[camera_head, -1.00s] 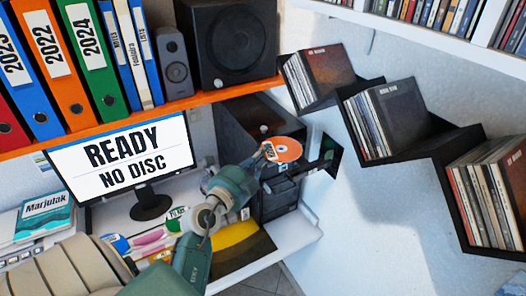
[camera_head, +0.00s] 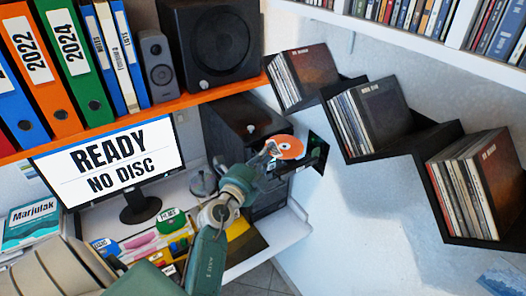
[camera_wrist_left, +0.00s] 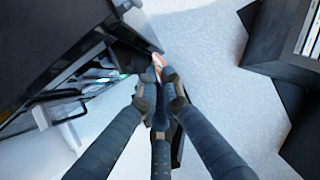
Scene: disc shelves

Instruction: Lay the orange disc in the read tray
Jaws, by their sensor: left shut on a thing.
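The orange disc (camera_head: 290,148) is held at its edge in my left gripper (camera_head: 271,150), tilted, in front of the dark computer case. In the left wrist view the fingers (camera_wrist_left: 160,82) are shut together on the disc (camera_wrist_left: 157,61), seen nearly edge-on. A dark tray-like part (camera_head: 318,155) with a small green light shows just right of the disc in the head view; I take it for the read tray, partly hidden by the disc. I cannot tell whether they touch. The monitor (camera_head: 115,160) reads "READY NO DISC". My right gripper is not in view.
The black computer case (camera_head: 240,118) stands behind the gripper, below the orange shelf (camera_head: 130,124). Stepped black wall shelves (camera_head: 400,148) with record sleeves are at the right.

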